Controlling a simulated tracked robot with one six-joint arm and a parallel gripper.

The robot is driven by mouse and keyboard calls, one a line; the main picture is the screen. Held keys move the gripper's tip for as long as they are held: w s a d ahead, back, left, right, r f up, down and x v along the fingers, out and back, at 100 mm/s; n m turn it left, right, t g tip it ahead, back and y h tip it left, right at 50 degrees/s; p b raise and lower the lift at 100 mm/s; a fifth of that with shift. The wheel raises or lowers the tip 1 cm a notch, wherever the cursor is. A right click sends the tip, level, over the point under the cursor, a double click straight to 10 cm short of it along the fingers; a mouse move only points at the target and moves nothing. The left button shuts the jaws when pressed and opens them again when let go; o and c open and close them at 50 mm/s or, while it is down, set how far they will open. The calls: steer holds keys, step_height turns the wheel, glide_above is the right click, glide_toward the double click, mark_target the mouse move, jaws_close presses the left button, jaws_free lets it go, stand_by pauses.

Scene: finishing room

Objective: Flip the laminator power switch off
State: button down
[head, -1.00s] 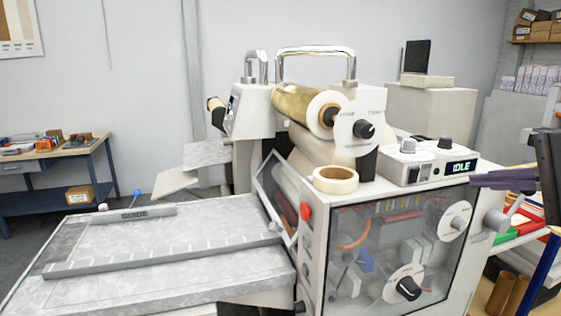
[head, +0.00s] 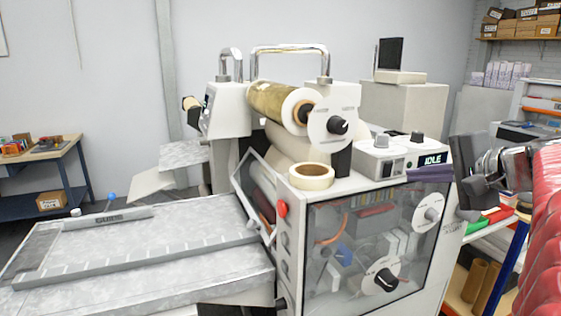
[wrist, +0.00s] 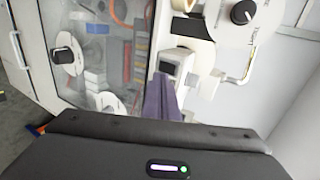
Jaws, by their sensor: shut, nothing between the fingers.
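The laminator (head: 285,190) is a white machine with a gold film roll on top. Its control box (head: 378,156) sits on the top right, with knobs, a lit display (head: 432,159) reading IDLE and dark rocker switches (head: 387,168) on its front face. Which way the rockers are tipped is too small to tell. My gripper (head: 412,173) has purple fingers, shut and empty, just below the display and right of the rockers. In the wrist view the fingers (wrist: 160,82) point at the control box, whose dark part lies close beyond the tips; contact cannot be told.
A tape roll (head: 312,176) lies on the machine top, left of the control box. A red button (head: 282,209) and a clear side panel with knobs (head: 385,281) are below. A grey feed table (head: 150,285) extends left. A shelf rack (head: 505,268) stands close on the right.

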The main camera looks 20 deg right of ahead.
mark_target(390, 166)
steer(key=shift+w+f, duration=0.1)
steer(key=shift+w, duration=2.55)
steer(key=shift+a, duration=0.1)
steer(key=shift+w+a, duration=0.15)
steer(key=shift+w, duration=0.1)
steer(key=shift+s+d, duration=0.1)
steer(key=shift+d, duration=0.15)
steer(key=shift+r, duration=0.25)
steer(key=shift+r, duration=0.6)
steer(key=shift+s, duration=0.2)
